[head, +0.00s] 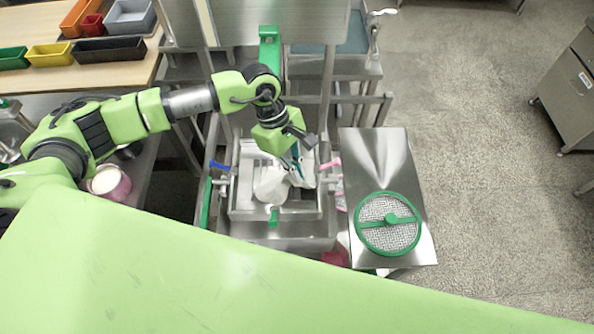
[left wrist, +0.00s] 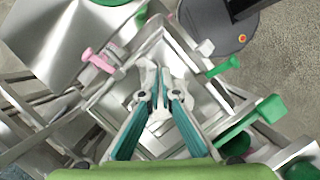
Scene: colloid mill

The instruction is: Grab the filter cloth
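The filter cloth (head: 270,187) is a white, crumpled piece in the metal basin (head: 240,207) in the middle of the head view. White material shows on both sides of my left gripper (head: 297,172). In the left wrist view, the teal fingers of my left gripper (left wrist: 162,88) come together at the tips, with a thin strip of white filter cloth (left wrist: 160,112) between them. They look shut on it, low over the basin. My right gripper is not in view.
A metal plate (head: 375,155) with a green-rimmed round mesh sieve (head: 372,238) is right of the basin. Pink (head: 330,164) and blue (head: 219,166) clamp handles flank the basin. A table with coloured bins (head: 110,50) stands at back left.

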